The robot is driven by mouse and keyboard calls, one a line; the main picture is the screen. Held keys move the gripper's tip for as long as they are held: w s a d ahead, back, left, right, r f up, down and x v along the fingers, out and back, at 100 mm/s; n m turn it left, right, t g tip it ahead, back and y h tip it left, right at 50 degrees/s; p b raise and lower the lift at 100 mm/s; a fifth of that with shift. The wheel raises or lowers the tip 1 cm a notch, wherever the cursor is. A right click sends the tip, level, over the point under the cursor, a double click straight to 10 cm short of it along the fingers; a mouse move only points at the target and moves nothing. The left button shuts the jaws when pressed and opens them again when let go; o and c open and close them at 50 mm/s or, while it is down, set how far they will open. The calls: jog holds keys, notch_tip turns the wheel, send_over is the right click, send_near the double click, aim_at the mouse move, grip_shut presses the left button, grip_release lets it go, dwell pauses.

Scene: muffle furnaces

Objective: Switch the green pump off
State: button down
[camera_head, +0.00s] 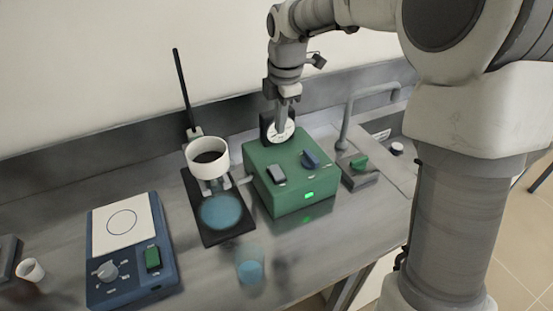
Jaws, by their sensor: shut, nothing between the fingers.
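The green pump (286,193) is a box on the metal bench, right of the middle of the picture. A round white gauge (284,132) stands at the pump's back edge. My gripper (281,128) is shut and empty, pointing down at the back of the pump, in front of part of the gauge. I cannot tell whether it touches the gauge or pump.
Left of the pump stands a filter stand with a white funnel (207,158) over a flask of blue liquid (221,211). A beaker (250,270) is in front. A blue hotplate (131,248) is at the left. A grey pipe device with a green switch (359,162) stands right.

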aim_at(276, 168)
jog(key=f, duration=0.4)
jog(key=w+f, duration=0.1)
jog(key=f, duration=0.9)
jog(key=shift+w+a, duration=0.35)
jog(key=shift+w, duration=0.05)
jog(key=shift+r, duration=0.1)
jog(key=shift+w+a+p, duration=0.1)
jog(key=shift+p, duration=0.25)
jog(key=shift+f+g, duration=0.3)
